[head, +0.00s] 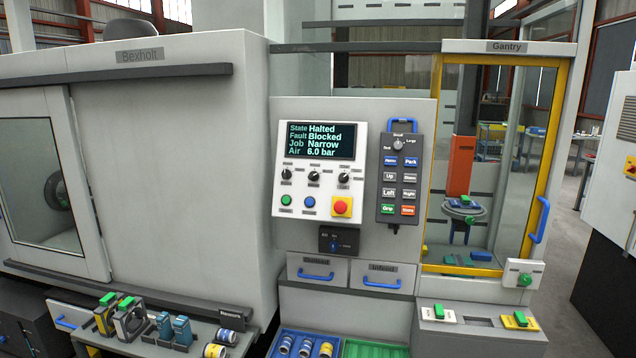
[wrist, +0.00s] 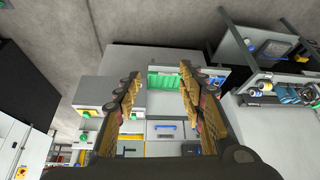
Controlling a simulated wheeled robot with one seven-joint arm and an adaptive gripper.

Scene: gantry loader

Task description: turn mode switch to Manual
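The control panel (head: 321,205) is on the machine front in the head view. It carries three black rotary knobs in a row: a left knob (head: 286,174), a middle knob (head: 314,175) and a right knob (head: 344,178). Their labels are too small to read, so I cannot tell which is the mode switch or its setting.
Below the knobs are green and blue buttons and a red stop button (head: 341,207). A pendant (head: 400,180) hangs to the right. Two drawers, a shelf of tools (head: 160,325) and trays jut out lower down.

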